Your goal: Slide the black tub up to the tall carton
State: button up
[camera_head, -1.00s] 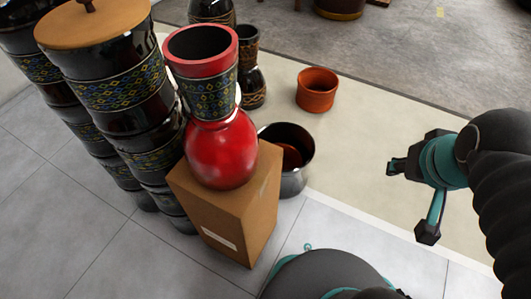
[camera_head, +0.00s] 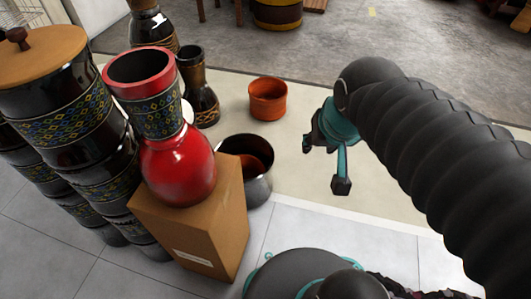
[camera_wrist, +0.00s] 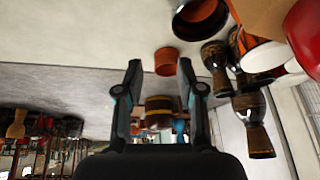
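The black tub (camera_head: 262,183), dark outside with reddish brown inside, stands upright on the floor just behind the right side of the tall carton (camera_head: 222,232). The carton hides part of the tub, so I cannot tell whether they touch. A red goblet drum (camera_head: 178,168) stands on the carton. My gripper (camera_head: 323,165) is open and empty, to the right of the tub and apart from it. In the wrist view the tub (camera_wrist: 198,22) is at the top, beyond the open fingers (camera_wrist: 159,67), with a bit of the carton (camera_wrist: 262,14) beside it.
An orange pot (camera_head: 268,101) stands on the pale mat (camera_head: 390,195) behind the tub. Stacked black drums (camera_head: 65,110) crowd the left, and dark goblet drums (camera_head: 198,90) stand behind. The mat right of the tub is clear.

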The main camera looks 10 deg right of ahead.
jog(key=w+a+f+m+g, duration=0.15)
jog(key=w+f, duration=0.25)
jog(key=w, duration=0.4)
jog(key=m+g+p, duration=0.2)
jog(key=m+g, duration=0.1)
jog(key=m, duration=0.5)
send_over(258, 190)
jog(key=w+d, duration=0.3)
notch_tip(258, 190, down, 26)
jog(key=shift+s+r, duration=0.1)
jog(key=shift+r, duration=0.15)
jog(key=shift+f+n+g, duration=0.1)
jog(key=shift+n+g, duration=0.15)
notch_tip(258, 190, down, 14)
jog(key=b, duration=0.1)
jog(key=shift+r, duration=0.2)
grip_shut()
